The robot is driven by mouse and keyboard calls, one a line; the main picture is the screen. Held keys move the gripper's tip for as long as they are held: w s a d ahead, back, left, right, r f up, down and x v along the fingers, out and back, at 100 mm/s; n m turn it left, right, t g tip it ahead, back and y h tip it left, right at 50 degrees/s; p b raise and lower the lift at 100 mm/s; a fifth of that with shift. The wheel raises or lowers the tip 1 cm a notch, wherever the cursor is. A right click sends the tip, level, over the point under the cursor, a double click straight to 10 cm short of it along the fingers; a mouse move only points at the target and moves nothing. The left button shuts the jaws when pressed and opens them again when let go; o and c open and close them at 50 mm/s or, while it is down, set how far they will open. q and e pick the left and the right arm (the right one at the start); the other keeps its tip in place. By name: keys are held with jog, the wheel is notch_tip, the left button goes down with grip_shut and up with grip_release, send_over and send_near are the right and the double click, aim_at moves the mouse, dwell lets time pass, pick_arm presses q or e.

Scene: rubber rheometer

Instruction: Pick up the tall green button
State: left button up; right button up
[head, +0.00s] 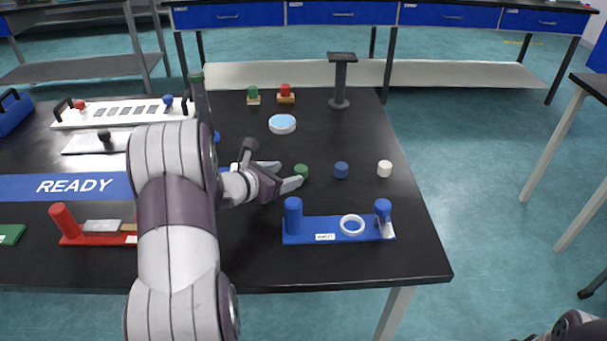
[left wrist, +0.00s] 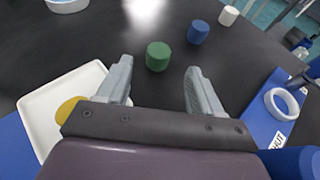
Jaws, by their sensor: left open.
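A short, upright green cylinder (head: 301,171) stands on the black table, and it also shows in the left wrist view (left wrist: 158,56). My left gripper (head: 289,175) is low over the table with its fingers spread toward the cylinder. In the left wrist view its open fingertips (left wrist: 159,70) have the green cylinder just ahead of the gap, with nothing held. Another green button (head: 253,93) sits on a small wooden base at the back. A tall post with a green top (head: 196,77) rises behind my left arm, which hides its lower part.
A blue cylinder (head: 341,170) and a white cylinder (head: 384,169) stand to the right of the green one. A blue stand (head: 337,238) with posts and a white ring is in front. A white dish (left wrist: 62,105) with something yellow lies beside the left finger.

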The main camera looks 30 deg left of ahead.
aim_at(299, 170)
pick_arm(q)
jog(key=x, duration=0.6)
jog(key=c, duration=1.1)
jog(key=shift+r, duration=0.1)
